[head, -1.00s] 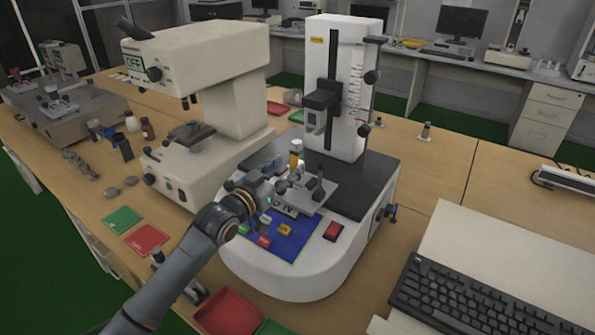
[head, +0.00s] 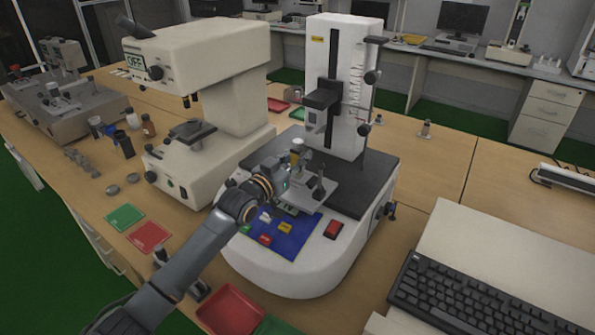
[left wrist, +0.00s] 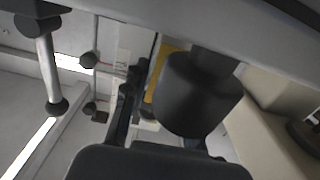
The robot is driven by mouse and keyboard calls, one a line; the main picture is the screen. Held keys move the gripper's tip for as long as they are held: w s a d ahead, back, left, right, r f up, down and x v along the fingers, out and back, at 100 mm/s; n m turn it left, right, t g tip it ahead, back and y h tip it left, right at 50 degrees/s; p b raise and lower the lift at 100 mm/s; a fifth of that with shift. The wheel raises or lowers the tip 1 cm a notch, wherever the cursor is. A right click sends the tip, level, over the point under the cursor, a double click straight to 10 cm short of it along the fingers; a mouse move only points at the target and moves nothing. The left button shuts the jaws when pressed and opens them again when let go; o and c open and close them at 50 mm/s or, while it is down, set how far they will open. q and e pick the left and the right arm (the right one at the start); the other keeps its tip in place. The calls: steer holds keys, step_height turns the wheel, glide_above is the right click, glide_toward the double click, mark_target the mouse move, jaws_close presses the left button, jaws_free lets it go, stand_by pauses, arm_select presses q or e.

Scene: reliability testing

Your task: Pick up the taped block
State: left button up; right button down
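The block with yellow tape (head: 294,158) stands at the small metal stage on the white testing machine, below its black head. My left gripper (head: 288,168) is right at the block and hides part of it in the head view. In the left wrist view a yellow strip (left wrist: 163,72) shows behind a dark rounded part. Whether the fingers touch or grip the block is hidden. My right gripper is in neither view.
The testing machine's column (head: 348,88) rises just behind the stage. A microscope-like machine (head: 220,75) stands to the left. A red tray (head: 230,308) lies in front, and a keyboard (head: 455,305) lies at the right.

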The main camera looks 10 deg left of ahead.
arm_select(q)
jaws_close()
steer(key=shift+r, duration=0.15)
